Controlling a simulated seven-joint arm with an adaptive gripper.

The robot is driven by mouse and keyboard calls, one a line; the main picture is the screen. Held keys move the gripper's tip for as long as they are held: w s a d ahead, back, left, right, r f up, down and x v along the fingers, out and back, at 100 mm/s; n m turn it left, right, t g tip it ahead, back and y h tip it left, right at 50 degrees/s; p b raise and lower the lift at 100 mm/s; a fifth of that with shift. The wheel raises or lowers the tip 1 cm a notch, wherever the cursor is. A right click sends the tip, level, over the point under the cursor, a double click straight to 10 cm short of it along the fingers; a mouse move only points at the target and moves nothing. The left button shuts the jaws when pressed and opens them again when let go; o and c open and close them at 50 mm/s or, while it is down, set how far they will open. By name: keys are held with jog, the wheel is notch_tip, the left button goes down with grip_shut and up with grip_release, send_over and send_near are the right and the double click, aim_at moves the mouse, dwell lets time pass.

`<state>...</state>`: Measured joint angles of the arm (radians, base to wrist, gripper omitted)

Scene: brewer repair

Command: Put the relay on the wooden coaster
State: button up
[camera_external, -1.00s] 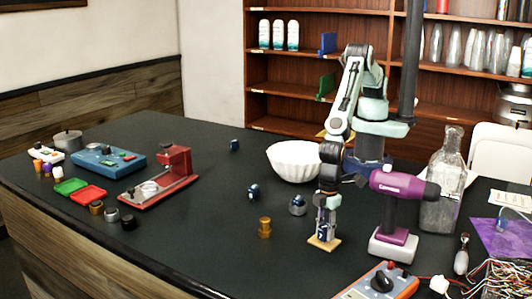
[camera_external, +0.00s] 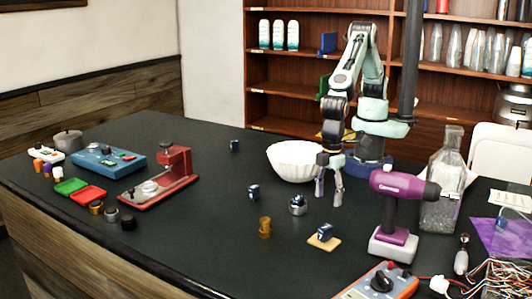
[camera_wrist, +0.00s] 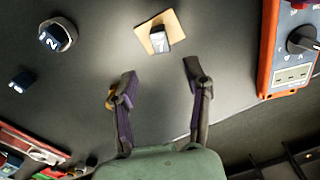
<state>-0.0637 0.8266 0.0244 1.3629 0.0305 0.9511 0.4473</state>
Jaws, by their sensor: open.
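The relay, a small dark blue block with a white 7 on its face (camera_wrist: 160,46), sits on the square wooden coaster (camera_wrist: 171,21). In the external view the relay (camera_external: 325,231) rests on the coaster (camera_external: 316,243), near the front of the dark counter. My gripper (camera_external: 328,198) is open and empty, above and behind the coaster. In the wrist view its two fingers (camera_wrist: 160,78) are spread apart, with the relay beyond them and clear of both.
Similar blue blocks stand left: one marked 2 on a round metal piece (camera_external: 297,206), one loose (camera_external: 254,193), one farther back (camera_external: 235,145). A purple drill (camera_external: 395,205) and a multimeter (camera_external: 378,284) are right. A white bowl (camera_external: 292,163) is behind; a brass cylinder (camera_external: 265,228) is left.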

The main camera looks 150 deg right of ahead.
jog(key=s+d+r+n, duration=0.2)
jog(key=s+r, duration=1.1)
jog(key=r, duration=0.1)
jog(key=s+n, duration=0.3)
jog(key=s, duration=1.8)
jog(key=shift+s+f+n+y, duration=0.2)
jog(key=shift+f+n+y, duration=0.05)
jog(key=shift+n+y, duration=0.15)
